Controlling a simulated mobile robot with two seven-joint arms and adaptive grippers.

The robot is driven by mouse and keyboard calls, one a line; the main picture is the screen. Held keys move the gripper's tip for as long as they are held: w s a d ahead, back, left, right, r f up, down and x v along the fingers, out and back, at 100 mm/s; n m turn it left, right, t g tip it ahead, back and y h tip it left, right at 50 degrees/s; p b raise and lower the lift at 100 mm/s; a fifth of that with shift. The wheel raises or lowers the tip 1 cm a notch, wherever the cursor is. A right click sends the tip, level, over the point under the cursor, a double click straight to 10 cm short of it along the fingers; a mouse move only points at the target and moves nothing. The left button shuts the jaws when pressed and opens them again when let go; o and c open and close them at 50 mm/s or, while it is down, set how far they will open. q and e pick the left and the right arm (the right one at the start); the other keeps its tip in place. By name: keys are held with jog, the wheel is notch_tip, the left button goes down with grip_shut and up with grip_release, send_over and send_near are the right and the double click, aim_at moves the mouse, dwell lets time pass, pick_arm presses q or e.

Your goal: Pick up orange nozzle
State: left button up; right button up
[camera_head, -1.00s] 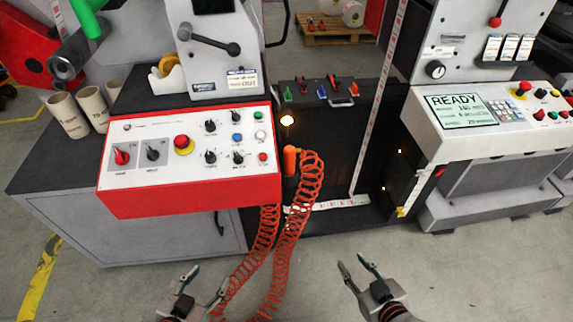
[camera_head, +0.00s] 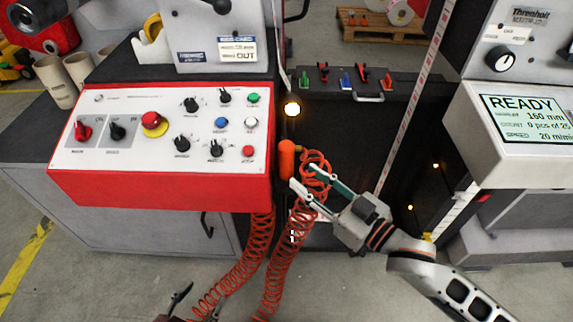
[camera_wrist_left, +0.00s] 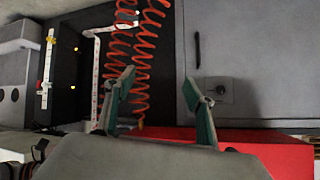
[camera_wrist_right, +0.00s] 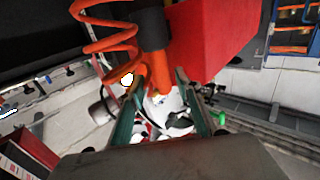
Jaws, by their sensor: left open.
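The orange nozzle (camera_head: 287,160) hangs upright at the right side of the red-edged control panel, with its coiled red hose (camera_head: 283,248) beside and below it. My right gripper (camera_head: 302,182) reaches in from the right, its fingertips close to the nozzle. In the right wrist view the nozzle (camera_wrist_right: 157,72) shows between the open fingertips (camera_wrist_right: 158,74); I cannot tell whether they touch it. My left gripper (camera_head: 203,298) is low in front of the cabinet, partly cut off by the frame. In the left wrist view it is open and empty (camera_wrist_left: 158,82).
The control panel (camera_head: 130,180) with knobs and a red button juts out just left of the nozzle. A dark box (camera_head: 340,125) with small coloured tools on top stands behind. The READY display panel (camera_head: 525,118) is at right.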

aim_at(292, 164)
jog(key=x, duration=0.4)
jog(key=b+x, duration=0.1)
jog(key=x, duration=0.1)
jog(key=shift+w+r, duration=0.2)
jog(key=shift+r, duration=0.1)
grip_shut()
